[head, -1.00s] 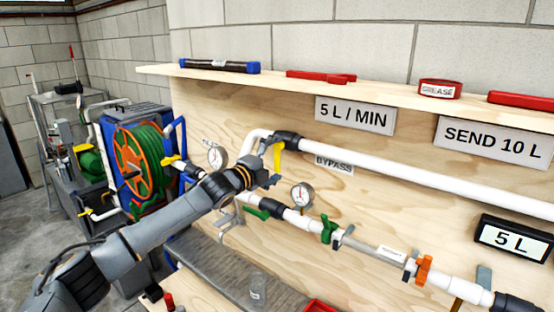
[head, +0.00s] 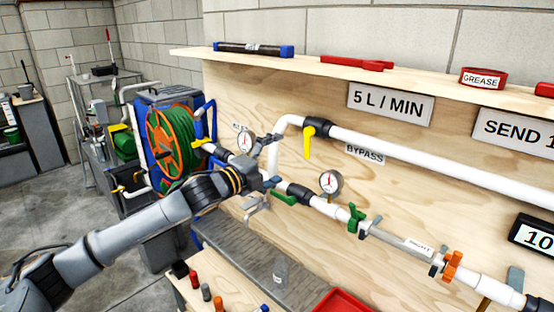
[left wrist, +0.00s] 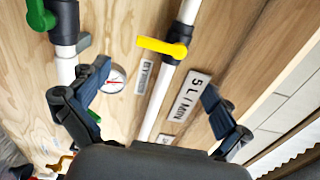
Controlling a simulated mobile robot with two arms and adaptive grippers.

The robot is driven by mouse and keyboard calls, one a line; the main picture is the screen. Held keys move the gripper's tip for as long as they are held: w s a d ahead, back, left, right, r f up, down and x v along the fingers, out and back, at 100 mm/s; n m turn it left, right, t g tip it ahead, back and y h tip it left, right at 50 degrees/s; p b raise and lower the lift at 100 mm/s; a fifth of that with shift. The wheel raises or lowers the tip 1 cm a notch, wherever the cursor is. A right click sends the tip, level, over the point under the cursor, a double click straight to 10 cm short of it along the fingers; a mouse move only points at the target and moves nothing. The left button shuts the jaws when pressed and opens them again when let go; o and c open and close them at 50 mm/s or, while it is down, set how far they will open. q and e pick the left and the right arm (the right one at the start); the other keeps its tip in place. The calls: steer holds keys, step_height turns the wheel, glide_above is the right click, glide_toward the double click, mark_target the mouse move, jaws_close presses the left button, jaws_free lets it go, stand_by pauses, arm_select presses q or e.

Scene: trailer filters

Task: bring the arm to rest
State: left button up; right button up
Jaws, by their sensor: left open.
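My left gripper (head: 272,165) is open and empty in front of the pipe board. In the head view it sits left of and below the bypass valve's yellow handle (head: 308,143), apart from it. That handle hangs down, across the white bypass pipe (head: 420,168). In the left wrist view the open fingers (left wrist: 157,85) spread wide, with the yellow handle (left wrist: 162,47), a round gauge (left wrist: 115,79) and the 5 L / MIN sign (left wrist: 187,97) beyond them. Nothing is between the fingers. My right gripper is not in view.
The plywood board (head: 240,100) carries a lower pipe with a green valve (head: 356,217) and an orange valve (head: 451,266). A display (head: 535,236) reads 10, cut off. A hose reel (head: 172,142) stands behind my arm. Open floor (head: 40,215) lies at left.

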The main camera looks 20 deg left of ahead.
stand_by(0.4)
